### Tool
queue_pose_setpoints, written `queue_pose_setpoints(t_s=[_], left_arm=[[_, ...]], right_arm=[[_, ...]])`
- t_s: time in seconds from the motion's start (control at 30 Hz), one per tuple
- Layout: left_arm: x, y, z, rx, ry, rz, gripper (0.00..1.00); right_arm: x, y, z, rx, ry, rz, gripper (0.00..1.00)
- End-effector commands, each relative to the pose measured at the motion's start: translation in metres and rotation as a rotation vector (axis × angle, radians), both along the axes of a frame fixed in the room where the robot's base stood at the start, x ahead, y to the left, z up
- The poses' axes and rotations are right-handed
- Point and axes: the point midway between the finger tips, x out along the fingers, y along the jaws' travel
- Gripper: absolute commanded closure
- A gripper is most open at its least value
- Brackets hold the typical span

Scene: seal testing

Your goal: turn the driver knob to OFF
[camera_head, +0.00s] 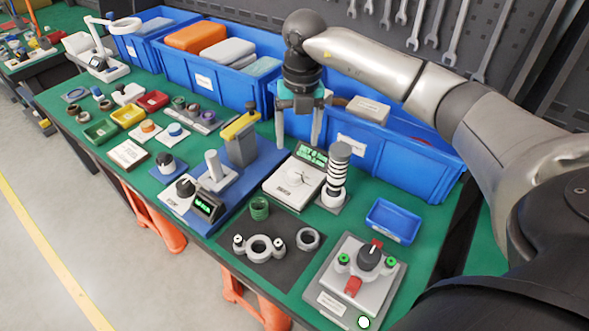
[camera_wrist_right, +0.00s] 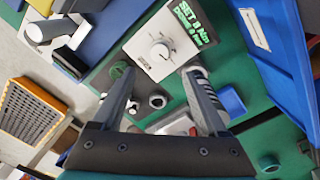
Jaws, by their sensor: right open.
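A pale box with a small round white dial knob (camera_head: 297,177) stands mid-bench and appears to be the driver controller; the knob also shows in the right wrist view (camera_wrist_right: 160,52). Its dark display (camera_head: 311,155) has green text starting "SET 8 Nm"; the second line is hard to read. The scale marks around the knob are too small to read. My right gripper (camera_head: 298,143) is open and empty, fingers pointing down, above and behind the box. In the right wrist view (camera_wrist_right: 157,75) the knob lies beyond and between the fingertips, apart from them. My left gripper is not in view.
A ringed black-and-white column (camera_head: 337,175) stands close right of the box. Blue bins (camera_head: 400,160) stand behind. A yellow-topped post (camera_head: 240,140) is to the left. A dark mat (camera_head: 265,268) with grey rings and a red-clamped fixture (camera_head: 385,290) are in front.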

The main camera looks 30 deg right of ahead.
Motion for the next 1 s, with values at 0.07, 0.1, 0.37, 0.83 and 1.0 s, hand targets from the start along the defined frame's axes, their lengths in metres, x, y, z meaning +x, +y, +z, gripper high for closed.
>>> queue_pose_setpoints(t_s=[0.07,0.1,0.37,0.83,1.0], left_arm=[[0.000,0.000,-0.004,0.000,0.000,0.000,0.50],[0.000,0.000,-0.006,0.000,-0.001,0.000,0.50],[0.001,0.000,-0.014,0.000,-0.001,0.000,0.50],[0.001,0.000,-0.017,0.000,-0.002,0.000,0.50],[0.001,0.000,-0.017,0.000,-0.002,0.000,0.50]], right_arm=[[-0.001,0.001,-0.021,0.001,0.004,0.000,0.24],[0.000,0.002,-0.030,0.002,0.004,0.001,0.24],[0.001,0.004,-0.078,0.001,0.002,0.002,0.24],[0.002,0.004,-0.100,0.000,-0.001,0.002,0.24],[0.002,0.005,-0.099,0.000,-0.001,0.002,0.35]])
